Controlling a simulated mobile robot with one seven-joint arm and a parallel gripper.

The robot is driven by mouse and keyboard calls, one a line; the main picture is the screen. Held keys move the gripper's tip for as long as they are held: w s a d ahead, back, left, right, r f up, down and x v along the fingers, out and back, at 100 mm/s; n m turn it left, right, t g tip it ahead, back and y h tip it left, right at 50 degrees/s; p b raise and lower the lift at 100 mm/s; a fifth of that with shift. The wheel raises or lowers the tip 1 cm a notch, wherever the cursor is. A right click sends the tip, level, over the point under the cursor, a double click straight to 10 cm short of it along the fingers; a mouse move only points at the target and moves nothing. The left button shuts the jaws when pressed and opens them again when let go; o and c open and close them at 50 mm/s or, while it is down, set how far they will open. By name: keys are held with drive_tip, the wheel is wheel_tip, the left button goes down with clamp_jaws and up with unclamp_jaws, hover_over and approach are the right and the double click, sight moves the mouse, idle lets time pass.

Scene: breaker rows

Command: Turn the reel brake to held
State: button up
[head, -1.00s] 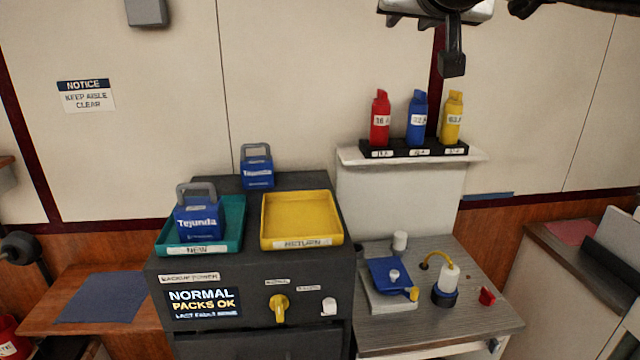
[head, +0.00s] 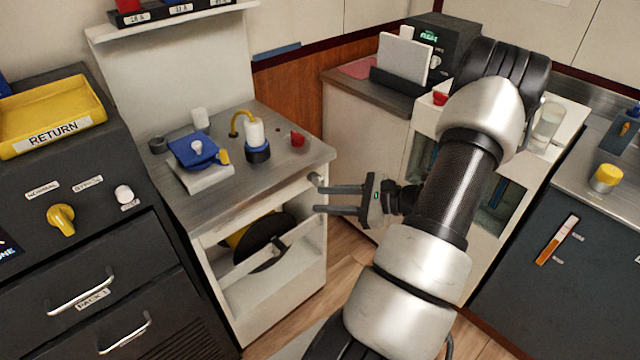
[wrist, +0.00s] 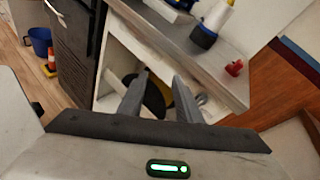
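The reel (head: 262,240), a black disc with a yellow part behind it, sits inside the open white cabinet under the grey worktop. A small grey knob (head: 315,180), which may be the reel brake, is on the cabinet's right front post; its setting cannot be read. My gripper (head: 318,199) is open and empty, its two fingers pointing left beside the post, close to the knob. Whether they touch it I cannot tell. In the wrist view my gripper (wrist: 160,85) points at the cabinet front, with the knob (wrist: 201,99) by the right fingertip.
The worktop (head: 285,165) holds a blue device (head: 193,150), a white and blue bottle (head: 256,140) and a red piece (head: 297,138). The black backup power unit (head: 110,230) stands left. A counter with a black box (head: 445,45) stands behind my arm. Wooden floor shows below.

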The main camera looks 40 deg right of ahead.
sight(319, 181)
drive_tip(key=s+d+f+m+t+h+b, duration=0.2)
drive_tip(key=s+d+f+m+t+h, duration=0.4)
drive_tip(key=d+m, duration=0.25)
drive_tip(key=shift+m, duration=0.45)
drive_tip(key=w, duration=0.5)
drive_tip(key=w+a+b, duration=0.1)
drive_tip(key=w, duration=0.5)
drive_tip(key=w+a, duration=0.1)
drive_tip(key=w, duration=0.5)
drive_tip(key=shift+r, duration=0.1)
drive_tip(key=c, duration=0.7)
drive_tip(key=shift+c, duration=0.2)
